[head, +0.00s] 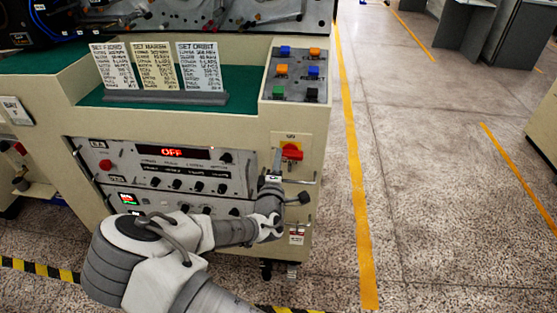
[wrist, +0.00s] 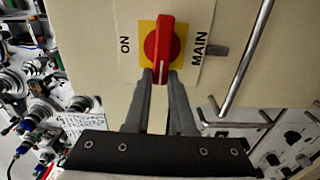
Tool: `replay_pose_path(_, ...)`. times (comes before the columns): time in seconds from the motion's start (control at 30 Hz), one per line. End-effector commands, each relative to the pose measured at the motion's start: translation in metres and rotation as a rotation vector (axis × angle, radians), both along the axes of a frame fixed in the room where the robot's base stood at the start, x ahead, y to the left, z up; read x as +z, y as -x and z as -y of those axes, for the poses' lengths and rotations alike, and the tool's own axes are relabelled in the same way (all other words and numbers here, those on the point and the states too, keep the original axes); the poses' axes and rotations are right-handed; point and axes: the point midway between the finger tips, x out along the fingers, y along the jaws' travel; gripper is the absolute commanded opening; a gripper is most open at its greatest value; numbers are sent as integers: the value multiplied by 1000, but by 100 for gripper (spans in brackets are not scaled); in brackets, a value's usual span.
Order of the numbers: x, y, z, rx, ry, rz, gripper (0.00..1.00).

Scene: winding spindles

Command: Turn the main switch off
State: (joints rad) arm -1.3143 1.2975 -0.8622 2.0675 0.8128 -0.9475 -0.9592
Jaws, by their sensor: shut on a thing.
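The main switch has a red rotary handle (wrist: 164,42) on a yellow plate (wrist: 147,29), with the words ON and MAIN printed beside it in the wrist view. There the handle stands lengthwise in the picture, in line with my fingers. My gripper (wrist: 161,74) is shut on the handle's lower end, one dark finger on each side. In the head view the red handle (head: 292,151) sits at the right of the cabinet front. My gripper (head: 277,163) reaches it from the lower left, and the fingertips are hard to make out there.
The cabinet's control panel (head: 180,165) has a lit red display (head: 161,152) reading OFF. Metal bar handles run close beside the switch, one (wrist: 247,58) at right in the wrist view. Three cards stand on the green top. Open floor (head: 430,200) lies to the right.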

Motion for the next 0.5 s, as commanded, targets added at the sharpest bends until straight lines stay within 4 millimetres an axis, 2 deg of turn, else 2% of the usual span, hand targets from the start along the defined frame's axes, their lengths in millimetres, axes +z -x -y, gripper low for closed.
replay_pose_path(0.5,-2,0,0,-1,51,-4,0)
